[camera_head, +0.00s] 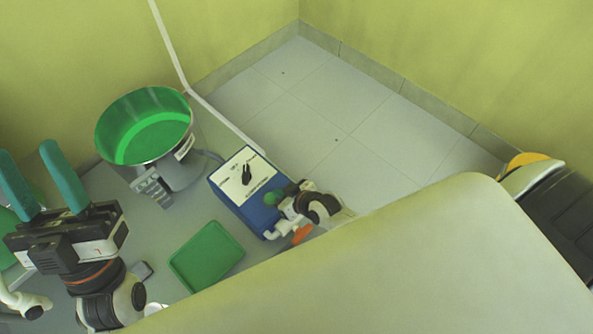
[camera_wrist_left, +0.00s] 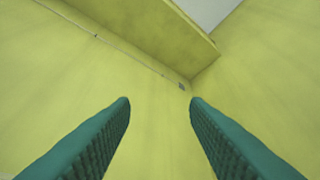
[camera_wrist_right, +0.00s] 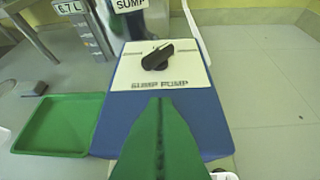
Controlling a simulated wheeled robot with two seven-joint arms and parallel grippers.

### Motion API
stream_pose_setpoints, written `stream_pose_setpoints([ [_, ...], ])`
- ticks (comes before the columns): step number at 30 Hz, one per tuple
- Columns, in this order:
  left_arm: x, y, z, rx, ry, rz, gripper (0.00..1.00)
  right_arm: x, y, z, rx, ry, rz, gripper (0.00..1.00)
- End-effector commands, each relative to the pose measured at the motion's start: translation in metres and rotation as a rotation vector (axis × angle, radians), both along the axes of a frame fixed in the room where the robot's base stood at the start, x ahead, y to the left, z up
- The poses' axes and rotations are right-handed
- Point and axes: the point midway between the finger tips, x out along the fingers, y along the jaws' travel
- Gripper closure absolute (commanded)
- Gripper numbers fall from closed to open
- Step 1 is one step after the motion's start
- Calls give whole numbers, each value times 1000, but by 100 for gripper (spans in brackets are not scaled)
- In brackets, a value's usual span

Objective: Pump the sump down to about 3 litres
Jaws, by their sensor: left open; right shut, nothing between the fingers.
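The sump (camera_head: 135,138) is a round metal vessel, green inside, at the left of the head view. In the right wrist view its SUMP label (camera_wrist_right: 130,4) shows beside a display (camera_wrist_right: 70,7) reading 6.7 L. The sump pump (camera_head: 228,190) is a blue box with a white panel and a black rotary knob (camera_wrist_right: 157,55), which lies diagonally. The knob's side markings are too small to read. My right gripper (camera_wrist_right: 158,103) is shut and empty, its tips just before the panel's SUMP PUMP lettering, short of the knob. My left gripper (camera_head: 28,150) is open and empty, away at the left.
A shallow green tray (camera_head: 207,257) lies in front of the pump and shows left of it in the right wrist view (camera_wrist_right: 58,125). A pale pipe (camera_head: 170,45) runs down the wall behind. A large pale surface (camera_head: 420,265) blocks the lower right. Tiled floor behind is clear.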

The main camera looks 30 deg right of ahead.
Motion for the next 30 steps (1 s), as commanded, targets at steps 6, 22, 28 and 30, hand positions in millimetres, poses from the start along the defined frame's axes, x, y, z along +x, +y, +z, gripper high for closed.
stream_pose_setpoints([
  [6,33,-5,-19,77,252,14,58,-15,-7,18,-2,-4,0,100],
  [22,71,-3,-92,226,780,41,58,-47,-22,47,-1,-3,-1,100],
  [28,72,-2,-104,244,846,44,58,-50,-23,50,-1,-4,-1,100],
  [30,72,-2,-105,244,851,44,58,-51,-23,50,-1,-4,-1,100],
])
